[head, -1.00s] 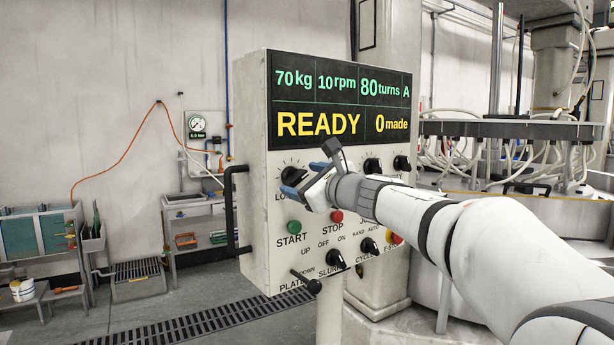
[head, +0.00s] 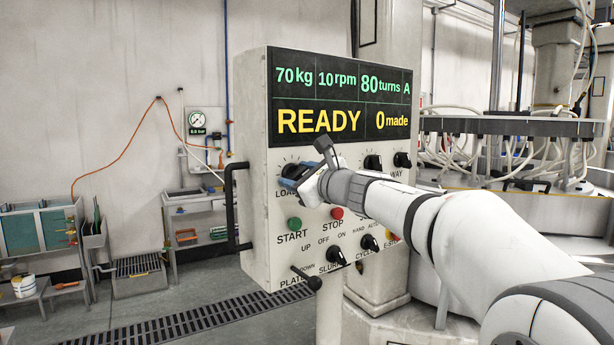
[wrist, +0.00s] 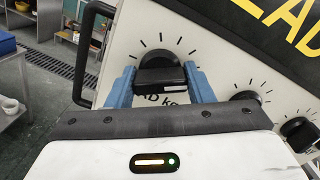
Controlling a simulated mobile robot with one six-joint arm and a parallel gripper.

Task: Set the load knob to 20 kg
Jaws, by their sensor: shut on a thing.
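The load knob (wrist: 161,77) is a black dial with tick marks around it, on the upper left of the white control panel's face. It also shows in the head view (head: 291,170), partly covered by my gripper. My gripper (wrist: 161,85) has its blue fingers on both sides of the knob's grip bar and is shut on it. The panel's display (head: 340,105) reads 70 kg, 10 rpm, 80 turns, A, with READY and 0 made below. Part of the "LOAD kg" label is hidden behind my gripper.
More black knobs (head: 373,162) sit to the right. A green START button (head: 294,223), a red STOP button (head: 337,213) and a protruding black lever (head: 307,279) lie below. A black handle (head: 231,205) stands out from the panel's left side.

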